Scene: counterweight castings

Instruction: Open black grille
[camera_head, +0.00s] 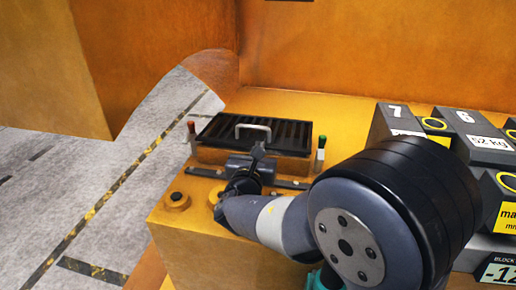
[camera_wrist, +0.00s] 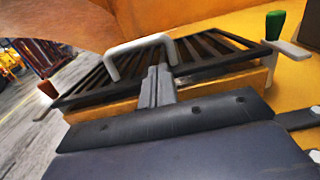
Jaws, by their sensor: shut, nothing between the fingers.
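The black grille (camera_head: 288,135) lies flat on an orange box-like base, with a pale bar handle (camera_head: 253,129) on its top. In the wrist view the grille (camera_wrist: 215,51) fills the upper middle, and its handle (camera_wrist: 121,52) arches over the slats. My gripper (camera_head: 258,150) is at the grille's near edge, just in front of the handle. In the wrist view its fingers (camera_wrist: 160,72) are together, empty, with their tips close to the handle's near side. Whether they touch the handle I cannot tell. The grille looks closed.
A red-topped peg (camera_head: 191,127) stands left of the grille and a green-topped peg (camera_head: 322,142) right of it. Dark numbered castings (camera_head: 402,125) sit at the right. An orange wall (camera_head: 370,45) rises behind. Grey floor (camera_head: 60,180) lies left of the base.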

